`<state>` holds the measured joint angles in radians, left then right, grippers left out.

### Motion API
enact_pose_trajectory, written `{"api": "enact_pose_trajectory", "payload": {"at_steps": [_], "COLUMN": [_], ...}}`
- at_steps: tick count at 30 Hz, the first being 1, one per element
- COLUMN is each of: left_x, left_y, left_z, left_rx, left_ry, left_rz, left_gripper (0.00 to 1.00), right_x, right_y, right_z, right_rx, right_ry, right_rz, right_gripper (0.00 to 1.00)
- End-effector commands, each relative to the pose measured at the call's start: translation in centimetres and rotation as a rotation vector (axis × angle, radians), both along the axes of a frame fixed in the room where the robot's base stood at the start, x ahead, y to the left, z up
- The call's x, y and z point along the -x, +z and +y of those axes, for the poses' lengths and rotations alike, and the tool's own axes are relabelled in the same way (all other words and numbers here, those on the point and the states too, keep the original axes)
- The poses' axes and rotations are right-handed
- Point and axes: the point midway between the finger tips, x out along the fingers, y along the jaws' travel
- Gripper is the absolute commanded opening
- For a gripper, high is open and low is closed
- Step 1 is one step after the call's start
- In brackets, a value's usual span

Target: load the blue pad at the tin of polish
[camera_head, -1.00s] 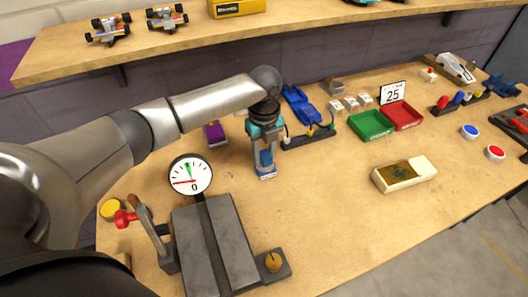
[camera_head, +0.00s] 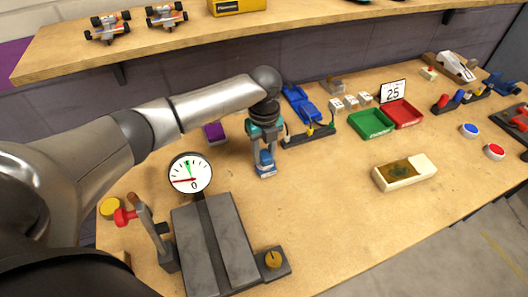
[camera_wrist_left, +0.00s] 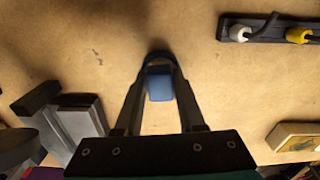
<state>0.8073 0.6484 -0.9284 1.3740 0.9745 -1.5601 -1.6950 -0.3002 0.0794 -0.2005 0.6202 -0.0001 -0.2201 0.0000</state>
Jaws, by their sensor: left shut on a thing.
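The blue pad (camera_head: 265,158), with a pale underside, is between the fingers of my left gripper (camera_head: 263,153), which is shut on it. In the left wrist view the pad (camera_wrist_left: 160,87) sits between the two fingertips (camera_wrist_left: 160,80). It is at or just above the bench; I cannot tell if it touches. A small round yellow tin (camera_head: 110,207), seemingly the tin of polish, stands at the bench's left, well to the left of my gripper. My right gripper is not in view.
A dial gauge (camera_head: 190,173) and a grey press with a red-handled lever stand between gripper and tin. A cream block (camera_head: 404,173) with a tarnished plate lies right. Green (camera_head: 372,124) and red trays and a cable rack (camera_head: 308,136) are behind. The bench middle is clear.

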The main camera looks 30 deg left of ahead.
Motion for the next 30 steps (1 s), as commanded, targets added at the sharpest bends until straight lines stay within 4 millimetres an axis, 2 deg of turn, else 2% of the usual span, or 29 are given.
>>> {"api": "enact_pose_trajectory", "payload": {"at_steps": [30], "left_x": [0.08], "left_y": [-0.20], "left_z": [0.01], "left_rx": [-0.001], "left_ry": [0.000], "left_rz": [0.003], "left_gripper": [0.00], "right_x": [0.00], "right_y": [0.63], "right_z": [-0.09], "right_rx": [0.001], "right_ry": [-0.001], "right_rz": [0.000], "right_gripper": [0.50]}}
